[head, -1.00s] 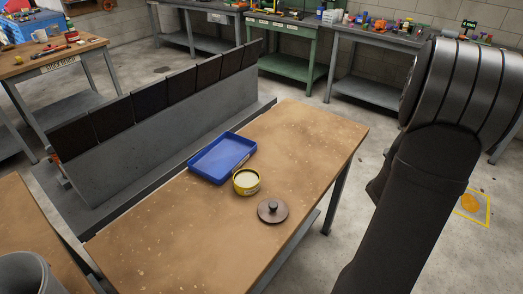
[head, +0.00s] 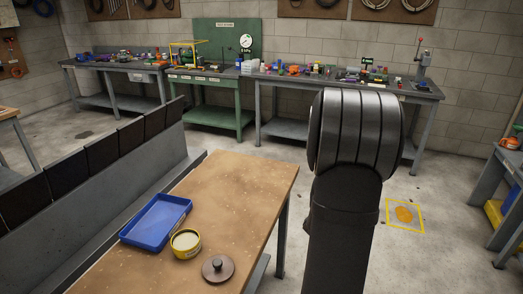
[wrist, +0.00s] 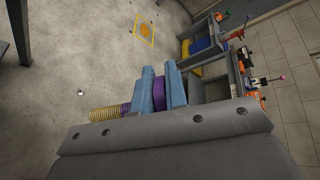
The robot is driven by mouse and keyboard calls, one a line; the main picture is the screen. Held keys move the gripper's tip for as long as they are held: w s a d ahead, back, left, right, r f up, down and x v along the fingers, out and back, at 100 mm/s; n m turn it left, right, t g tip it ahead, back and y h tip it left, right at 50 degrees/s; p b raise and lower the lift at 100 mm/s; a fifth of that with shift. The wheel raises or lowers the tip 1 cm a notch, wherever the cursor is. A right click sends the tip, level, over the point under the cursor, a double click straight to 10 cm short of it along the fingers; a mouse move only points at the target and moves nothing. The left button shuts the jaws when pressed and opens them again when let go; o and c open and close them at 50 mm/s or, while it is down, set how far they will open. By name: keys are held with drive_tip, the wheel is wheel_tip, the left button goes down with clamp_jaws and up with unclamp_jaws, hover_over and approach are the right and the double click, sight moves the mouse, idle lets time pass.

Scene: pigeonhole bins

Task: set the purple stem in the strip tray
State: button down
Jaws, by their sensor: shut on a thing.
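In the wrist view my gripper (wrist: 160,90) has its two blue fingers closed on the purple stem (wrist: 159,92). The gripper is held out over the grey floor, and does not show in the head view. A shallow blue tray (head: 156,222) lies empty on the wooden table in the head view. I cannot tell whether it is the strip tray.
A yellow tin (head: 186,243) and a dark round lid (head: 218,268) with a knob stand by the tray on the wooden table (head: 235,200). A row of dark panels (head: 65,172) runs at left. A bench (wrist: 212,60) with yellow and blue bins is near the gripper.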

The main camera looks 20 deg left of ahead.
drive_tip(key=s+a+r+n+y, duration=0.1)
drive_tip(key=a+r+n+y, duration=0.15)
drive_tip(key=a, duration=1.35)
drive_tip(key=s+a+r+n+y, duration=0.2)
drive_tip(key=a+n+y, duration=0.15)
drive_tip(key=a, duration=1.15)
drive_tip(key=s+a+r+n+g+y, duration=0.1)
drive_tip(key=s+a+r+n+y, duration=0.1)
drive_tip(key=s+a, duration=0.5)
drive_tip(key=s+a+r+n+y, duration=0.1)
drive_tip(key=s+a+y, duration=0.2)
drive_tip(key=a, duration=0.8)
drive_tip(key=shift+s+a+f, duration=0.9)
drive_tip(key=shift+a+f, duration=0.85)
drive_tip(key=shift+f, duration=0.05)
drive_tip(key=shift+s+a+f, duration=0.9)
drive_tip(key=shift+a+f, duration=0.8)
drive_tip(key=shift+f, duration=0.1)
drive_tip(key=shift+s+a+f, duration=0.9)
drive_tip(key=shift+a+f, duration=0.85)
drive_tip(key=shift+f, duration=0.05)
